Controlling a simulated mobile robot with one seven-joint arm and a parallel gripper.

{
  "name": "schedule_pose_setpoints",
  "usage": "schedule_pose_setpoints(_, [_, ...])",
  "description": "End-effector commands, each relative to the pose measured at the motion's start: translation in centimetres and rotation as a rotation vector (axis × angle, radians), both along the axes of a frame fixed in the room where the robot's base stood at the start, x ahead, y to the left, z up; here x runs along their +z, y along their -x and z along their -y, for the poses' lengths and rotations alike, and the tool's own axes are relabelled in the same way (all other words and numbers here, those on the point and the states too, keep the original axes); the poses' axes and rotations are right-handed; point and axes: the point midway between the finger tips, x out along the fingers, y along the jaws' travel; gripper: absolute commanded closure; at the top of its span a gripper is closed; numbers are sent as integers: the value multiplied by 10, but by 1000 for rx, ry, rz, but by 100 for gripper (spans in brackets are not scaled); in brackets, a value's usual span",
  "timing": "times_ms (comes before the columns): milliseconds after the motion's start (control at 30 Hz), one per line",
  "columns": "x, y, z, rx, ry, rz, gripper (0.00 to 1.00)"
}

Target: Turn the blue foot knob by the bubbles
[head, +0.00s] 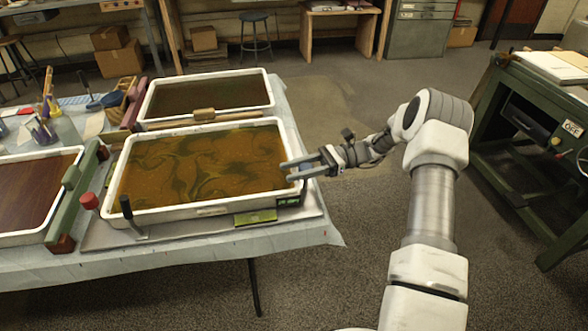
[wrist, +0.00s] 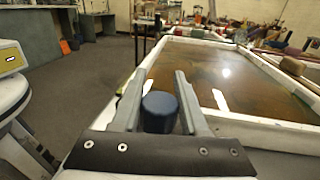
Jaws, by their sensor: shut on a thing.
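The blue knob (wrist: 159,112) shows in the wrist view as a dark blue round cap between the two fingers of my gripper (wrist: 157,78), which is shut on it. In the head view my gripper (head: 288,171) is at the right edge of the middle marbling tray (head: 205,209); the knob cannot be made out there. A yellow-green strip (head: 255,217) and a dark block with green marks (head: 289,200) sit by the tray's front right corner and may be the bubbles. Their bubbles are too small to read.
A red knob (head: 89,201) and a black post (head: 127,207) stand at the tray's front left. A dark-filled tray (head: 262,79) lies behind, and a reddish-brown one (head: 76,154) at left. A green machine (head: 500,112) stands right, with open floor between.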

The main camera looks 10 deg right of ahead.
Motion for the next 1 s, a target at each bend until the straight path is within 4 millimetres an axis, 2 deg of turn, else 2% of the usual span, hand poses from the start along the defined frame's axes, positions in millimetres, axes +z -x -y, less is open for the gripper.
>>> schedule_pose_setpoints(333, [-1, 5, 1, 152, 0, -1, 100])
schedule_pose_setpoints(900, [0, 6, 2, 183, -1, -1, 100])
schedule_pose_setpoints(933, [0, 6, 2, 183, -1, -1, 53])
schedule_pose_setpoints(1000, [0, 6, 2, 182, -1, 0, 40])
